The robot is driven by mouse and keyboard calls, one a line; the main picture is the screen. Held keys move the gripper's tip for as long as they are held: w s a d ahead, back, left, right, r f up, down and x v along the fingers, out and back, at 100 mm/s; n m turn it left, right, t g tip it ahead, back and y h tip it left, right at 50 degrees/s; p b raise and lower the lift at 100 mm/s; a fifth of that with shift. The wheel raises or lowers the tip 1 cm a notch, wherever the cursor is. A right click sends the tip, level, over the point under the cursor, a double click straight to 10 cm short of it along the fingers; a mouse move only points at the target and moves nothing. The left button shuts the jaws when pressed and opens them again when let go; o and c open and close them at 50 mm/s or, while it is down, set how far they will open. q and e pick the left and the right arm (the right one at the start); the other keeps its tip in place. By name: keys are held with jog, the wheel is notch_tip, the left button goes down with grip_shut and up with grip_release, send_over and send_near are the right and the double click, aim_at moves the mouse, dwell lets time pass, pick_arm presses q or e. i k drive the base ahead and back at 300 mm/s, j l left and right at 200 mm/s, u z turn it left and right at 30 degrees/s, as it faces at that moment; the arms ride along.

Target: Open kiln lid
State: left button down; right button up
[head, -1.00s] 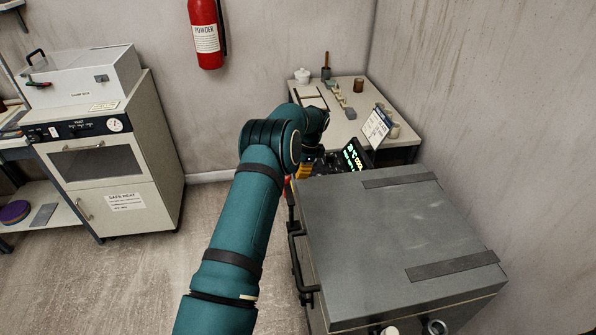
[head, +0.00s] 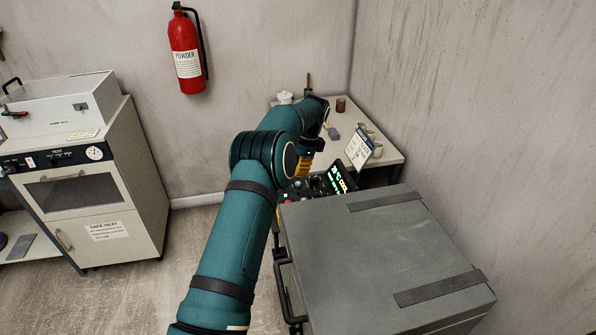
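The kiln (head: 375,262) is a large grey box at the lower right of the head view. Its flat lid (head: 375,240) lies level and looks shut, with two dark straps (head: 440,288) across it. A black bar handle (head: 283,290) runs along its left side. A control panel with a lit green display (head: 340,180) stands at its far end. A teal arm, apparently my left, reaches up from the bottom, left of the kiln. Its wrist bends down beyond the elbow, near the panel. A yellow part shows there, but the fingertips are hidden. My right gripper is out of view.
A table (head: 385,158) with small pots and a sign (head: 362,147) stands behind the kiln. The right wall is close beside the kiln. A white oven cabinet (head: 95,200) stands at left, and a red extinguisher (head: 186,55) hangs on the wall. Floor between cabinet and arm is clear.

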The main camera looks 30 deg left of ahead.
aim_at(375, 262)
jog(key=k, duration=1)
